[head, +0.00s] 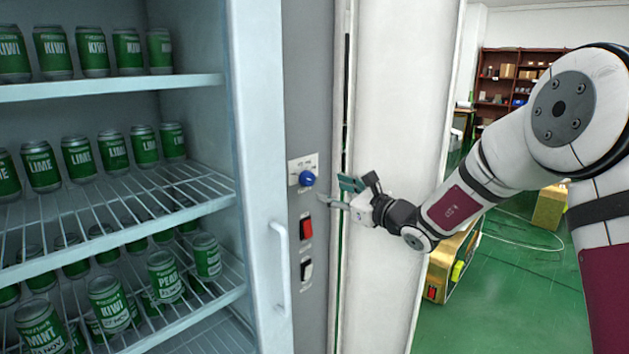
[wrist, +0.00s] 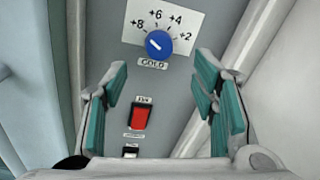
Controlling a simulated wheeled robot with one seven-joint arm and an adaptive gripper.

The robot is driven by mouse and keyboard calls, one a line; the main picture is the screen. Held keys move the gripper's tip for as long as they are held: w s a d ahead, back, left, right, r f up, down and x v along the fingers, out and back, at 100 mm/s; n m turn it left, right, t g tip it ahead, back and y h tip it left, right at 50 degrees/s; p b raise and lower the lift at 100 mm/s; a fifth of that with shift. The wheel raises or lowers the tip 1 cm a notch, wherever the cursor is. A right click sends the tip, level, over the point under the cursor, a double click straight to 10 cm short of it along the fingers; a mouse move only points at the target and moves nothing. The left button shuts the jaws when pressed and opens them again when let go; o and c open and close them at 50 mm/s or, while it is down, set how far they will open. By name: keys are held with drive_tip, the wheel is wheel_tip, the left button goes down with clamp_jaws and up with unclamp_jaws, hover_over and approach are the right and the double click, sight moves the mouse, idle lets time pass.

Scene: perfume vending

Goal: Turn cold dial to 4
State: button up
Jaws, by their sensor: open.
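The cold dial is a round blue knob (wrist: 159,44) on a white plate marked +8, +6, +4 and +2, with a label below that looks like "COLD". Its short white mark appears to point up and left, toward the +8 side. In the head view the blue dial (head: 307,178) sits on the grey panel right of the fridge. My gripper (wrist: 162,72) is open and empty, its teal-padded fingers spread to either side below the dial. In the head view my gripper (head: 339,194) is just right of the dial, apart from it.
Below the dial are a red rocker switch (head: 306,227) and a darker switch (head: 306,269). The fridge's white vertical handle (head: 283,268) stands left of them. Green cans fill the shelves at left. A white upright panel (head: 395,110) stands behind my gripper.

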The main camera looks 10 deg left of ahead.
sight(310, 179)
drive_tip(key=x, duration=0.8)
drive_tip(key=shift+a, duration=0.25)
drive_tip(key=c, duration=1.2)
